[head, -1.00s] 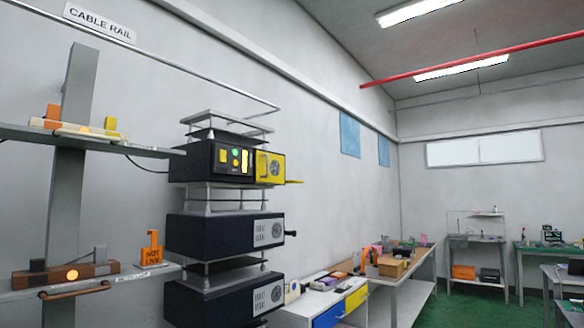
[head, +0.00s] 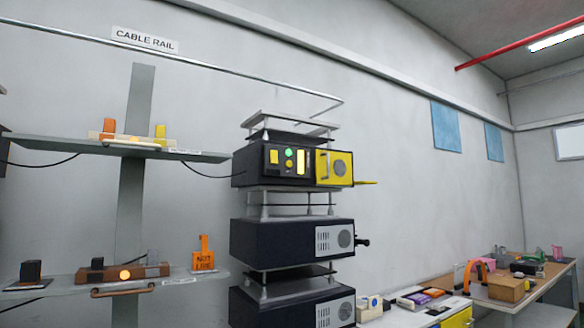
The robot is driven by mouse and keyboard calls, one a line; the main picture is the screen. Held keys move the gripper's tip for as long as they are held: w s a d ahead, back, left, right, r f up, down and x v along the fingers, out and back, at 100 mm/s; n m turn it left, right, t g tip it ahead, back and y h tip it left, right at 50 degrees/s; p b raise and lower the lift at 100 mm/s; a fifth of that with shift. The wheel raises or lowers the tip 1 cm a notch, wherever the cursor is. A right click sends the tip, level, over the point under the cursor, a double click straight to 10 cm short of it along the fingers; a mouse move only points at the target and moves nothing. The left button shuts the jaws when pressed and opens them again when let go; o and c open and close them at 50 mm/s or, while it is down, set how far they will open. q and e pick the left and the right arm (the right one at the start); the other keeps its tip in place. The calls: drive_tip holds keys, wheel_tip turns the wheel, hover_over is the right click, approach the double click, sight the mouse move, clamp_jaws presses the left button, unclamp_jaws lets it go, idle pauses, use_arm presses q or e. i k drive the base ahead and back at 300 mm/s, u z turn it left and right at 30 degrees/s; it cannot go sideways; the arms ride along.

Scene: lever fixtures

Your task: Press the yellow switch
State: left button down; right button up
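Several yellow parts are in view, and I cannot tell for certain which is the switch. A yellow upright block (head: 160,131) stands at the right end of a pale fixture on the upper wall shelf, with an orange block (head: 109,127) at its left. Neither of my grippers is in view.
The upper shelf (head: 50,147) and lower shelf (head: 215,277) stick out from a grey upright. The lower shelf holds a brown fixture with a lit orange lamp (head: 125,274) and an orange sign (head: 203,261). A workbench (head: 556,272) stands at right.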

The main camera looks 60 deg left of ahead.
sight(273, 155)
drive_tip(key=u, duration=0.55)
drive_tip(key=i, duration=0.9)
drive_tip(key=u, duration=0.8)
